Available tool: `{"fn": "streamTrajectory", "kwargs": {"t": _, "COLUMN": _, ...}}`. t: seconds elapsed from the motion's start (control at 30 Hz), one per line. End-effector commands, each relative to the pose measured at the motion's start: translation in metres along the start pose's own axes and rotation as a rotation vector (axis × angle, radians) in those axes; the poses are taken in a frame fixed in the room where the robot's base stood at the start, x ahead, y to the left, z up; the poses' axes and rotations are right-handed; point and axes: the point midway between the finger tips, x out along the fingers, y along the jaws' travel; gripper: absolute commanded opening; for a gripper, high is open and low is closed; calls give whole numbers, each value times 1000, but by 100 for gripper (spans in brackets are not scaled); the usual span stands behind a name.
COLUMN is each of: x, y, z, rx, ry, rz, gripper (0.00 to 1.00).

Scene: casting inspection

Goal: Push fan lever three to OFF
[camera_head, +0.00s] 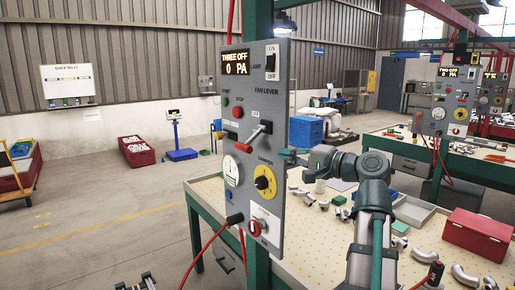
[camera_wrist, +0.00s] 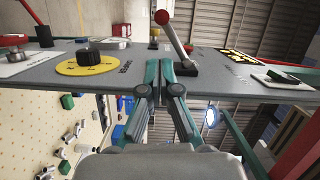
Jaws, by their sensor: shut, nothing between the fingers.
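The grey panel (camera_head: 270,80) has a display (camera_head: 236,63) reading "THREE OFF 0 PA". Its fan lever (camera_head: 258,133) sits mid-panel under the words FAN LEVER, its red end sticking out down and left in the head view. In the wrist view, the fan lever (camera_wrist: 178,40) rises from its base up and left to a red knob. My gripper (camera_head: 284,154) is at the panel's right edge in the head view. In the wrist view, my gripper (camera_wrist: 159,68) is shut and empty, its tips just left of the lever base. I cannot tell whether they touch the lever.
A yellow damper dial (camera_head: 265,181), a white gauge (camera_head: 232,174) and a red knob (camera_head: 254,228) sit lower on the panel. Red stop (camera_head: 237,112) and green start buttons lie above left. The workbench (camera_head: 330,230) holds metal pipe fittings and a red box (camera_head: 477,235).

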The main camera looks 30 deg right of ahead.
Motion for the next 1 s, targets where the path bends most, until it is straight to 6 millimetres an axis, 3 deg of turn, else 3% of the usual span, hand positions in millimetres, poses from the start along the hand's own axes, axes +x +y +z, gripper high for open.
{"fn": "streamTrajectory", "kwargs": {"t": 0.53, "x": 6, "y": -3, "z": 0, "rx": 0, "ry": 0, "rz": -2, "gripper": 0}}
{"fn": "streamTrajectory", "kwargs": {"t": 1.0, "x": 74, "y": -4, "z": 0, "rx": 0, "ry": -1, "rz": -1, "gripper": 0}}
